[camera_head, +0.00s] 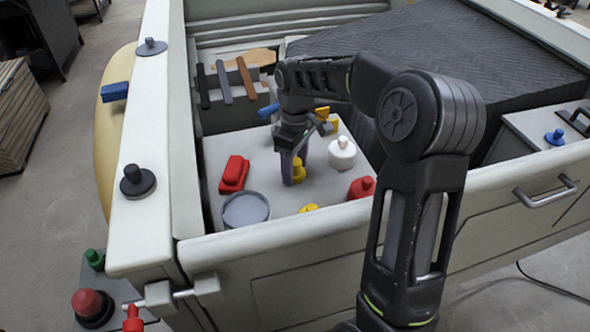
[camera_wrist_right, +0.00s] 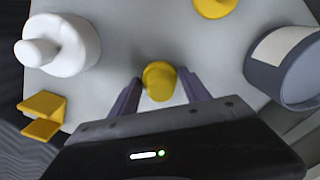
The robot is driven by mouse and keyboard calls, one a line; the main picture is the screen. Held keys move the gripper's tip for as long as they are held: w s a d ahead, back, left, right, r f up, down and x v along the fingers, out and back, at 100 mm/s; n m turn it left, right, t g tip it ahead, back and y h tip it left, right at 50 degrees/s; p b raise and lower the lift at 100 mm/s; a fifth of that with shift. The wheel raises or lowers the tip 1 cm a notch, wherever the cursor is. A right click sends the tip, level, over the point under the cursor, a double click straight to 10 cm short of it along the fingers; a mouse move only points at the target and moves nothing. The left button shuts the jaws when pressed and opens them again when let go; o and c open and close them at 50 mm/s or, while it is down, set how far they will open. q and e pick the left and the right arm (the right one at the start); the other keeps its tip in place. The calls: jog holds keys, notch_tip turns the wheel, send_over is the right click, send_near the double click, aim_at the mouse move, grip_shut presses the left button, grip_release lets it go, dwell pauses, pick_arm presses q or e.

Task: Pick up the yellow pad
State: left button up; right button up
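A small yellow piece with a rounded top, which looks like the yellow pad (camera_head: 299,170), stands on the light grey worktop (camera_head: 270,160). It also shows in the wrist view (camera_wrist_right: 159,82). My right gripper (camera_head: 296,170) points down at it, with one finger on each side. In the wrist view my right gripper (camera_wrist_right: 160,84) has its fingers apart with the yellow piece between their tips; firm contact cannot be made out. Another yellow piece (camera_head: 309,208) lies nearer the front edge and shows at the top of the wrist view (camera_wrist_right: 215,6). My left gripper is out of view.
A white knobbed piece (camera_head: 342,154), a red knobbed piece (camera_head: 361,188), a red block (camera_head: 234,173) and a round grey container (camera_head: 246,210) surround the gripper. A yellow bracket (camera_wrist_right: 42,116) lies beyond the white piece. A raised cream wall (camera_head: 270,240) bounds the worktop in front.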

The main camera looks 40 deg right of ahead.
aim_at(295, 161)
grip_shut()
notch_tip(295, 161, up, 10)
jog(key=shift+r, duration=0.1)
dwell(0.7)
dwell(0.9)
